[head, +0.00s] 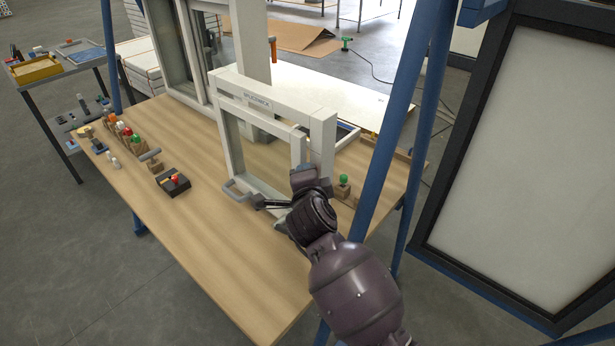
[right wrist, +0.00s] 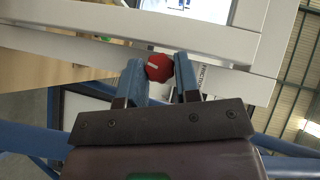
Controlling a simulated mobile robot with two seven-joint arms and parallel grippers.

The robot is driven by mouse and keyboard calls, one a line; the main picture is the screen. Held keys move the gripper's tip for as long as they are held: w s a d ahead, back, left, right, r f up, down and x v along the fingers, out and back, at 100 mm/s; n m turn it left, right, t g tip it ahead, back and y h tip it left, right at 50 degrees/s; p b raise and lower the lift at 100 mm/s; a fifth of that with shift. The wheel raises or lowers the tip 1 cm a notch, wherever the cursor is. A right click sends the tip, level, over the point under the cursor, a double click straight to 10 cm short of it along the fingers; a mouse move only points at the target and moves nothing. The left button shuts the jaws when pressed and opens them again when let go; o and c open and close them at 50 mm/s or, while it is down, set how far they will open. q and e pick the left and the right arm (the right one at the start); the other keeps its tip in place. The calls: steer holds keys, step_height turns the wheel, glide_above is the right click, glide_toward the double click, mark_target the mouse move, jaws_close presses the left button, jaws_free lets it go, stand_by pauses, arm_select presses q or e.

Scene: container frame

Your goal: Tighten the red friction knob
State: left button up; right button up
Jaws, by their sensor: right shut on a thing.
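The red friction knob (right wrist: 159,67), a faceted knob with a pale mark on its face, sits at the edge of a white frame in the right wrist view. My right gripper (right wrist: 158,74) is shut on it, with one blue finger on each side. Partly covered lettering shows on the frame beside the right finger. In the head view my right arm (head: 312,215) reaches to the lower right of the upright white window frame (head: 222,125) and hides the knob. My left gripper is out of view.
The wooden table (head: 215,255) is clear at the front. A grey handle (head: 236,190) sticks out from the frame. A black box (head: 172,186) with a red knob and several small coloured parts stand to the left. A green-topped block (head: 343,188) stands close right of my wrist, near a blue post (head: 385,150).

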stand_by(0.3)
arm_select(q)
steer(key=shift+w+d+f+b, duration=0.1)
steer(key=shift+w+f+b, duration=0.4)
steer(key=shift+b, duration=0.6)
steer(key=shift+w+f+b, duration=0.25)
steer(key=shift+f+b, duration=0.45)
steer(key=shift+b, duration=0.4)
arm_select(e)
steer(key=shift+f+m+t, duration=0.25)
steer(key=shift+m+t, duration=1)
steer(key=shift+f+m+t, duration=0.25)
steer(key=shift+m+t, duration=1)
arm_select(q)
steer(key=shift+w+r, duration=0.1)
arm_select(e)
steer(key=o, duration=0.9)
steer(key=shift+r, duration=0.1)
steer(key=shift+s, duration=0.1)
